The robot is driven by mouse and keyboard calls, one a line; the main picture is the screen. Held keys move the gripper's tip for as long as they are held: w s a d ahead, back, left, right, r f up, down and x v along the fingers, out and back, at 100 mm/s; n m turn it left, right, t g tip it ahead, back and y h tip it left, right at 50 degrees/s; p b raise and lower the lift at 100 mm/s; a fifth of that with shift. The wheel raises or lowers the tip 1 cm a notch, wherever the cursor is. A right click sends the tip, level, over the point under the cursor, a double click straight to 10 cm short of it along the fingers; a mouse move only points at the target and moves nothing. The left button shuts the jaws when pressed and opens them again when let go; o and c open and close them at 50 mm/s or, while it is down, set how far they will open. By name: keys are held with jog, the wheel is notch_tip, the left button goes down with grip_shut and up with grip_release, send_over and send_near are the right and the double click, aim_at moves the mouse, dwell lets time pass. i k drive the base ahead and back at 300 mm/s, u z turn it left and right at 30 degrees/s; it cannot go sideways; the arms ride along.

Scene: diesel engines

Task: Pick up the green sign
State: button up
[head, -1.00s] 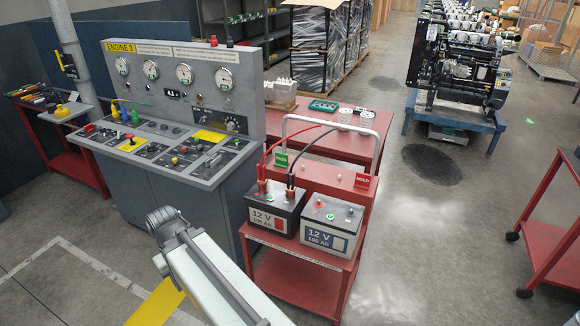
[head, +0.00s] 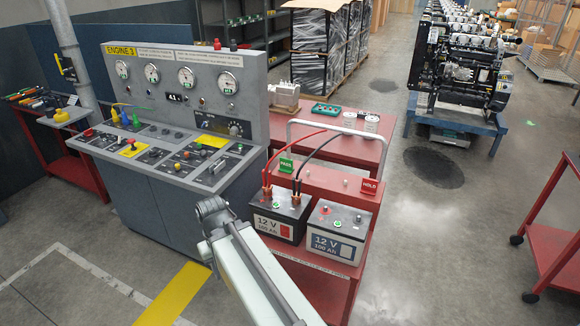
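The green sign (head: 286,165) is a small upright plate with white lettering that looks like PASS. It stands on the left end of the red cart's upper shelf (head: 325,180), behind the batteries. A red sign (head: 369,186) reading HOLD stands at the shelf's right end. My pale arm reaches up from the bottom of the head view and ends in a grey joint in front of the console, left of the batteries and nearer to me than the green sign. I cannot make out my gripper or its fingers.
Two 12 V batteries, a left one (head: 277,219) and a right one (head: 337,232), stand in front of the sign. Red and black cables and a grey hoop handle (head: 335,123) rise close to it. A grey console (head: 175,75) is at left. Open floor lies at right.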

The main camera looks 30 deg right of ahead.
aim_at(285, 164)
jog(key=z, duration=0.05)
jog(key=i, duration=0.95)
jog(key=u, duration=0.1)
